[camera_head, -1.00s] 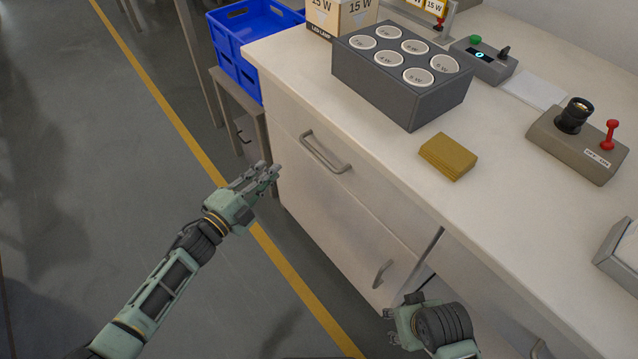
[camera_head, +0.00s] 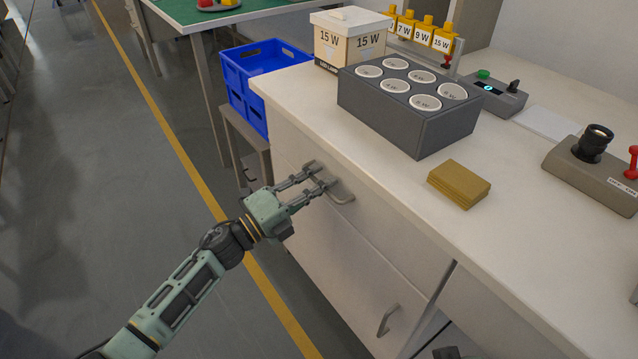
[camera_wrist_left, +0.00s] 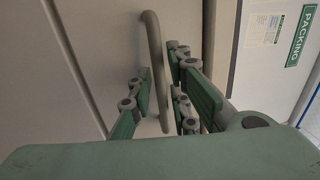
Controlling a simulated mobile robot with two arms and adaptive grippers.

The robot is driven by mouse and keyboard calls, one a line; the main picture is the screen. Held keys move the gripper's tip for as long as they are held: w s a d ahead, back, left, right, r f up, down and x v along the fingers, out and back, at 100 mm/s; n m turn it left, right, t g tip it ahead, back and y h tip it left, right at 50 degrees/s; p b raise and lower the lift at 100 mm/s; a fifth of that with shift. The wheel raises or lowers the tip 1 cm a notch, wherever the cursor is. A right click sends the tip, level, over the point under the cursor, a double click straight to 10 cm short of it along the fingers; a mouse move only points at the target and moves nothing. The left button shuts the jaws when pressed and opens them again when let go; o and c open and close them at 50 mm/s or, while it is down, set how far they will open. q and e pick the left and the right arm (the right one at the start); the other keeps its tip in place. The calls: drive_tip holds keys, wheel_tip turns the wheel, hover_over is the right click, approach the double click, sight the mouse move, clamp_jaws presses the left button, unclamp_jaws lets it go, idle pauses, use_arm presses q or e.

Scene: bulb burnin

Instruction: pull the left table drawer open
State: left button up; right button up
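The left table drawer (camera_head: 300,150) is the upper front of the white table, with a grey bar handle (camera_head: 342,193). The drawer front looks flush with the table. My left gripper (camera_head: 320,176) is at the handle, its fingers spread and partly covering it. In the left wrist view the handle (camera_wrist_left: 155,60) runs between the fingers of my left gripper (camera_wrist_left: 160,95), with a small gap beside the bar; firm contact does not show. Only a dark bit of my right arm shows at the bottom edge of the head view; its gripper is out of sight.
A lower handle (camera_head: 388,320) is on the front below. On the tabletop are a grey bulb block (camera_head: 400,125), a tan pad stack (camera_head: 459,184) and a 15 W box (camera_head: 348,40). Blue crates (camera_head: 262,58) stand beyond the table's left end. The floor in front is clear.

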use_arm(q)
drive_tip(key=shift+w+d, duration=0.1)
drive_tip(key=shift+d, duration=0.05)
drive_tip(key=shift+c, duration=0.4)
clamp_jaws()
